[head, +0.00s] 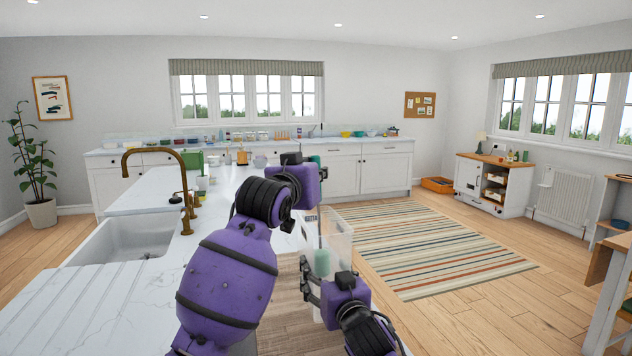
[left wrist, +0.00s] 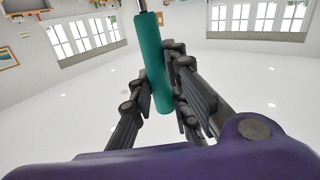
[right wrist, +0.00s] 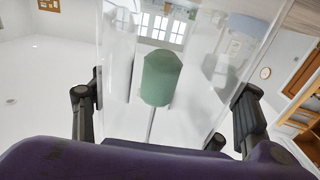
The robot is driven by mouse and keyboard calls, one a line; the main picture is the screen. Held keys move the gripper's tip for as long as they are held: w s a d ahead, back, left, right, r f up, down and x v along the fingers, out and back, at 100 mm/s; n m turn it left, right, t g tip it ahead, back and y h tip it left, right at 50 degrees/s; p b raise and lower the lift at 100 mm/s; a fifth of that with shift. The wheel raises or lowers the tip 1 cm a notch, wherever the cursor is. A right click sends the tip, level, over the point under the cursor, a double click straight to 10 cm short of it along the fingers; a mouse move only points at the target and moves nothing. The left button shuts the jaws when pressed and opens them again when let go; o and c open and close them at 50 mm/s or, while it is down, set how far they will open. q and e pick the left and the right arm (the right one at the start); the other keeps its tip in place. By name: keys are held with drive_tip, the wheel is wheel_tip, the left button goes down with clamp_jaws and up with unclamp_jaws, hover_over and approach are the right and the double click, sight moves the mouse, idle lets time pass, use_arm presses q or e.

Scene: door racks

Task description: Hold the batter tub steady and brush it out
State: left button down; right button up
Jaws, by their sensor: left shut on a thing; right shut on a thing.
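The batter tub (head: 343,225) is a tall clear container at the right edge of the near counter. My right gripper (head: 308,283) is shut on it. In the right wrist view the clear tub (right wrist: 213,60) fills the space between the fingers. My left gripper (head: 313,165) is above the tub, shut on the teal handle of the brush; the handle (left wrist: 153,65) shows between its fingers in the left wrist view. The brush's thin stem runs down to a pale green head (head: 322,262), which appears inside the tub. The head (right wrist: 161,78) shows through the clear wall. Contact with the wall is unclear.
A white marble counter (head: 110,300) holds a sink (head: 135,240) and brass tap (head: 155,152) at left. A brown mat (head: 285,320) lies beside the tub, partly hidden by my arm. A striped rug (head: 430,250) and open floor lie to the right.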

use_arm(q)
wheel_tip(320, 180, up, 18)
drive_tip(key=a, duration=0.1)
drive_tip(key=shift+w, duration=0.45)
idle(1.8)
drive_tip(key=shift+f, duration=0.1)
idle(0.7)
use_arm(e)
drive_tip(key=o, duration=1.4)
drive_tip(key=v, duration=1.2)
drive_tip(key=shift+r, duration=0.1)
